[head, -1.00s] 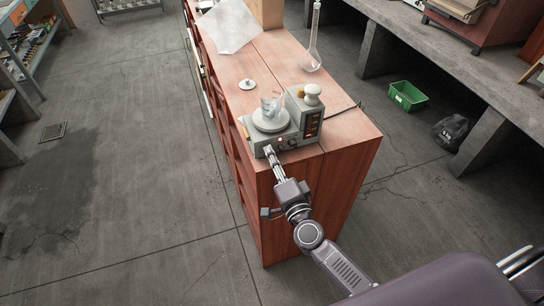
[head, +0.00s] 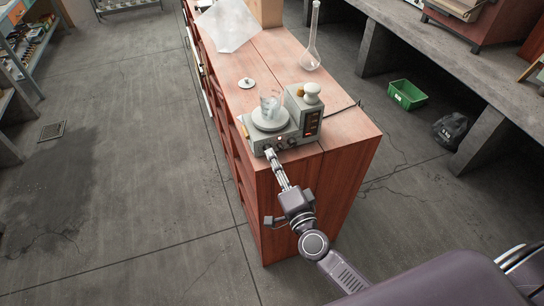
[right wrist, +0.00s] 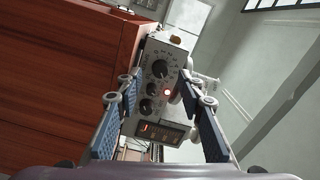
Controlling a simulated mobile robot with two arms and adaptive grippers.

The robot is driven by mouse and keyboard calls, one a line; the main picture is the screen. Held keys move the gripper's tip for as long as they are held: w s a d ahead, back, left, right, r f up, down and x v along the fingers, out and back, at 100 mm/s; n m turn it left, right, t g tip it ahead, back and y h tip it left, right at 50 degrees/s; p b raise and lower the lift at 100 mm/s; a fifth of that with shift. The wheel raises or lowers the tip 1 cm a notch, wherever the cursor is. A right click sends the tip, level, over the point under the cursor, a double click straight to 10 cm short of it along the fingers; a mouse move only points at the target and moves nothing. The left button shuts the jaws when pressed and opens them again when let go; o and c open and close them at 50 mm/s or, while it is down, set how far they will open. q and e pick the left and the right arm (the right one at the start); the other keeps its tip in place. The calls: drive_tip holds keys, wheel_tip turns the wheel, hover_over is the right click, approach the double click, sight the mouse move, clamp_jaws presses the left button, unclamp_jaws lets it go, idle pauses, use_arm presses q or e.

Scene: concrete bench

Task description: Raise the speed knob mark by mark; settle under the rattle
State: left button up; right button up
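A grey stirrer (head: 284,139) with a front panel stands at the near end of the red-brown bench. A clear glass beaker (head: 270,101) stands on its round plate. My right gripper (head: 269,153) is in front of the panel's left part. In the right wrist view its fingers (right wrist: 160,88) are apart, with nothing between the pads. My left gripper is out of view.
A small white-grey lidded piece (head: 246,83) lies behind the stirrer. A long-necked glass flask (head: 311,56) and a pale sheet (head: 229,25) are farther back on the bench (head: 345,137). A cable runs off to the right. A green crate (head: 407,95) stands on the floor.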

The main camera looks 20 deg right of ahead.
drive_tip(key=s, duration=0.9)
drive_tip(key=shift+s+d, duration=0.15)
drive_tip(key=s+f+n+g+y, duration=0.1)
drive_tip(key=s+f+n+g, duration=0.2)
drive_tip(key=f, duration=0.7)
drive_tip(key=s+f+n+g, duration=0.2)
drive_tip(key=s+f+n, duration=0.15)
drive_tip(key=f, duration=0.75)
drive_tip(key=s+f+n+g+y, duration=0.1)
drive_tip(key=s+f+n+g, duration=0.25)
drive_tip(key=f, duration=0.65)
drive_tip(key=s+d+f+n+g+h, duration=0.1)
drive_tip(key=s+f+n+g, duration=0.1)
drive_tip(key=s+f, duration=0.4)
drive_tip(key=s+d+f+n+g, duration=0.2)
drive_tip(key=s+f, duration=0.5)
drive_tip(key=s, duration=0.5)
drive_tip(key=s+d+f+n+g+h, duration=0.1)
drive_tip(key=s+f+g, duration=0.3)
drive_tip(key=s, duration=0.6)
wheel_tip(320, 180, down, 2)
drive_tip(key=shift+d+f+n+h, duration=0.15)
drive_tip(key=shift+d+n+h, duration=0.15)
drive_tip(key=shift+d+n, duration=0.5)
